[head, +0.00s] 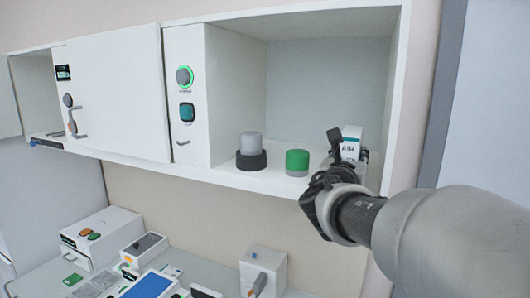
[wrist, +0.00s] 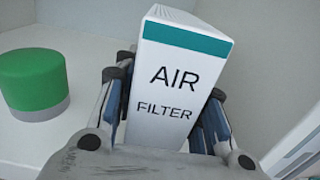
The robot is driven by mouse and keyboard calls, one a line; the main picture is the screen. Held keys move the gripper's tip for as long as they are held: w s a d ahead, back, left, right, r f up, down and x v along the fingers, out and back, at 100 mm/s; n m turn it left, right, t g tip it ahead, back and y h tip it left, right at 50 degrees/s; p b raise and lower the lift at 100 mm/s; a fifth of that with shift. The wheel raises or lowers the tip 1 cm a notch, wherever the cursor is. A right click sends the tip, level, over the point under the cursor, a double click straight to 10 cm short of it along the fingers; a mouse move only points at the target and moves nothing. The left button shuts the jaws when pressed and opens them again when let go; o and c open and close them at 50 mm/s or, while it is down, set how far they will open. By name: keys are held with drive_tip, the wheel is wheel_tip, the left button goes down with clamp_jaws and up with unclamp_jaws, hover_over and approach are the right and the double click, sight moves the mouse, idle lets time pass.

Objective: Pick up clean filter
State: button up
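A white box with a teal stripe, lettered AIR FILTER (wrist: 172,95), is on the right side of the open cabinet shelf; it also shows in the head view (head: 350,144). My gripper (wrist: 168,80) has one finger on each side of the box, and both fingers appear to press against it. In the head view my gripper (head: 336,160) reaches in from the lower right and hides the box's lower part. I cannot tell whether the box's base rests on the shelf.
A green cylinder with a grey base (head: 297,162) stands just left of the box. A grey cylinder in a dark holder (head: 251,150) stands further left. The cabinet's right wall (head: 397,110) is close. Below is a counter with a white box (head: 103,236) and devices.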

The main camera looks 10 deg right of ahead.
drive_tip(key=c, duration=0.5)
drive_tip(key=shift+c, duration=0.4)
drive_tip(key=shift+r, duration=0.15)
